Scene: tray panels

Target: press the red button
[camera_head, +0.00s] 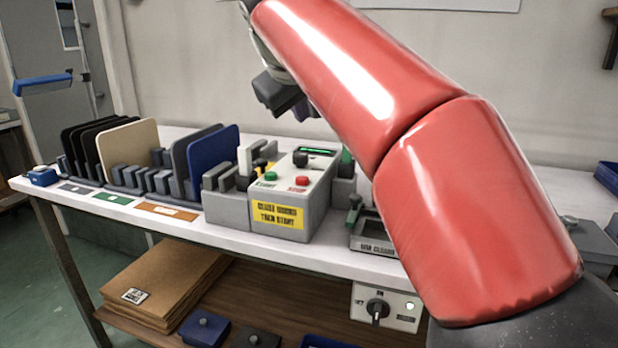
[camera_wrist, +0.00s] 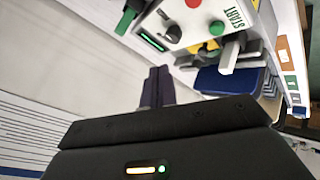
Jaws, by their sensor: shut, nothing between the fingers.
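The red button (camera_head: 302,181) sits on the sloped top of a light control box (camera_head: 318,191), to the right of a green button (camera_head: 270,176). A yellow label is on the box front. In the wrist view the red button (camera_wrist: 194,3) shows at the top edge, partly cut off, with the green button (camera_wrist: 217,27) below and right of it. My gripper (camera_wrist: 157,86) is shut and empty, its dark fingers pointing toward the box. In the head view my gripper (camera_head: 300,108) is above and behind the box, apart from the button, its fingertips partly hard to make out.
A rack with upright panels (camera_head: 130,146) and a blue panel (camera_head: 214,160) stands left of the box. A green-handled clamp (camera_head: 354,208) is close on its right. The white bench's (camera_head: 345,255) front edge runs below; a shelf with brown boards (camera_head: 165,283) is underneath.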

